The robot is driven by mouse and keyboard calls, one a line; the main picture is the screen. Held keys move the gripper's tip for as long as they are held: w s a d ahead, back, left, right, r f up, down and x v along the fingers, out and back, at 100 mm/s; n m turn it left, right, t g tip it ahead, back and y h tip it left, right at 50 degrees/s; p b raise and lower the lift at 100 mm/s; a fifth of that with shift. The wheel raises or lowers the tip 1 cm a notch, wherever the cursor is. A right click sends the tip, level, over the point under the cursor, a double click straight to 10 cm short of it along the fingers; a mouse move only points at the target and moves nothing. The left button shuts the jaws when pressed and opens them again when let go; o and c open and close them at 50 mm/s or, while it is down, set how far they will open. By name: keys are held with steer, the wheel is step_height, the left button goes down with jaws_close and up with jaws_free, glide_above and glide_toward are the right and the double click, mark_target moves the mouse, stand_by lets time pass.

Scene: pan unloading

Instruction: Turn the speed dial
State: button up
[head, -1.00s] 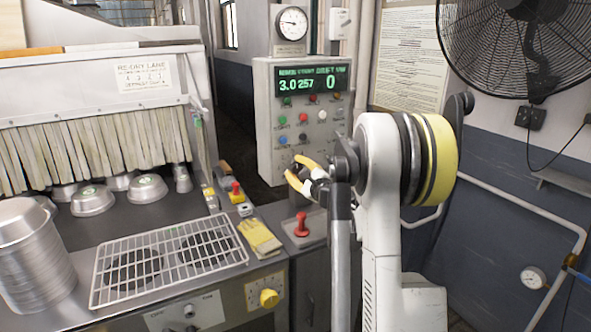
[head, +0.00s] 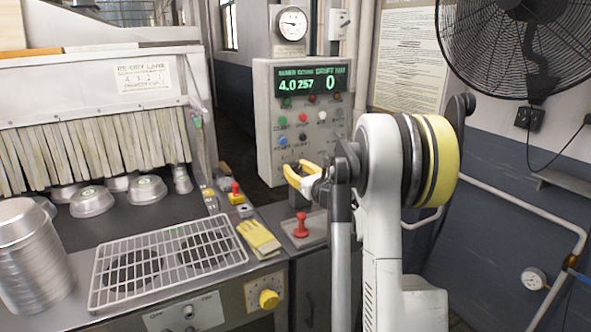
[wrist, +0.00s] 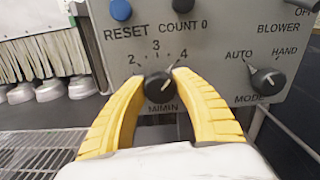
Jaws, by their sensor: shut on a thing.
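The speed dial (wrist: 159,88) is a black knob marked M/MIN on the grey panel, with 2, 3 and 4 around it. In the wrist view its white pointer mark leans up and right, toward the 4. My gripper (wrist: 160,76) has yellow fingers shut on the dial, one on each side. In the head view my gripper (head: 293,171) is at the bottom of the control panel (head: 264,130). The green display (head: 312,82) reads 4.0, 257 and 0.
The MODE knob (wrist: 267,81) sits right of the dial, and a blue RESET button (wrist: 121,10) above left. Left are a wire rack (head: 170,264), yellow gloves (head: 259,238) and stacked pans (head: 33,260).

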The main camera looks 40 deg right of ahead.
steer(key=shift+m, duration=0.6)
steer(key=o, duration=1.2)
steer(key=shift+s, duration=0.1)
steer(key=v, duration=1.1)
steer(key=shift+s+a, duration=0.2)
steer(key=shift+s, duration=0.2)
steer(key=shift+a, duration=0.1)
